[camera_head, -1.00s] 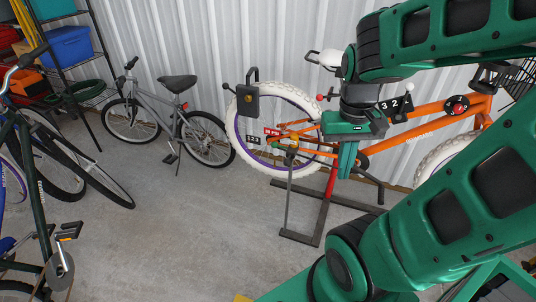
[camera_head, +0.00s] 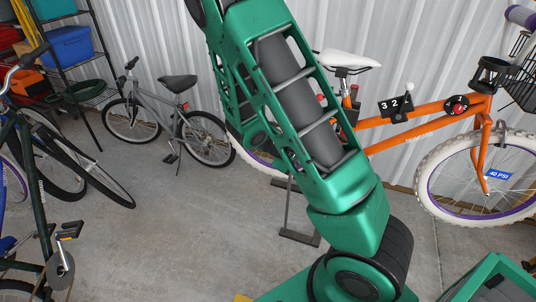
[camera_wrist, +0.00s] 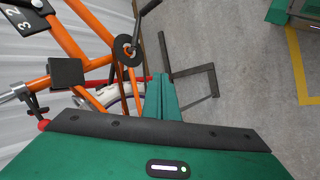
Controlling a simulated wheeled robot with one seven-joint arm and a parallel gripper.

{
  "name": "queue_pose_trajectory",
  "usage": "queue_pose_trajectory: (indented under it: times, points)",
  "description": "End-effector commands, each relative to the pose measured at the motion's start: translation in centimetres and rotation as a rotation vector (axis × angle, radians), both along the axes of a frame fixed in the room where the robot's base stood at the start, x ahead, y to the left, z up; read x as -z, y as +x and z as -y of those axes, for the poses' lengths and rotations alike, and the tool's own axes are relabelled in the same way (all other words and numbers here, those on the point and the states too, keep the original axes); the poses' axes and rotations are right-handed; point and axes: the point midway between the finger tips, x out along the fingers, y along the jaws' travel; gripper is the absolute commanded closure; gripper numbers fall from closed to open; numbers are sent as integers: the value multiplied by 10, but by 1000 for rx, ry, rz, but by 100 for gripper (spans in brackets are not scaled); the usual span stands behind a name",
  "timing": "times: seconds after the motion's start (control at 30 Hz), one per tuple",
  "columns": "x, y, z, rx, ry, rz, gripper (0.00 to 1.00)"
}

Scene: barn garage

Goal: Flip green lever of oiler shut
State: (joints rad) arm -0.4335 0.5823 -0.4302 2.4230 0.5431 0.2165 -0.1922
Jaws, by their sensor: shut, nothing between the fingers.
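In the head view my arm crosses the orange bike (camera_head: 425,130) and hides its rear wheel hub area and my gripper. The oiler and its green lever cannot be made out in either view. In the wrist view my gripper's green fingers (camera_wrist: 160,88) are together, with nothing seen between them. They are close to the orange bike frame (camera_wrist: 88,66) and the black crank ring (camera_wrist: 127,50). Whether they touch anything cannot be told. A red rod runs left of the fingers, and part of a pale wheel shows behind the frame.
The bike stand's dark foot (camera_head: 300,237) is on the floor, also seen in the wrist view (camera_wrist: 205,72). A grey bike (camera_head: 165,115) stands left. Open concrete floor lies between it and the dark bike (camera_head: 40,180).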

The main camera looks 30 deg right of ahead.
Motion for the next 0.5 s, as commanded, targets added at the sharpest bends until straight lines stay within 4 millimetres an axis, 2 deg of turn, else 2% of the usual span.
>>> queue_pose_trajectory:
  times: [0.03,0.23,0.5]
  points:
    - [9,9,-1,-56,-45,-21,100]
    - [33,48,-6,-281,-212,-72,100]
    - [63,102,-30,-623,-438,-146,100]
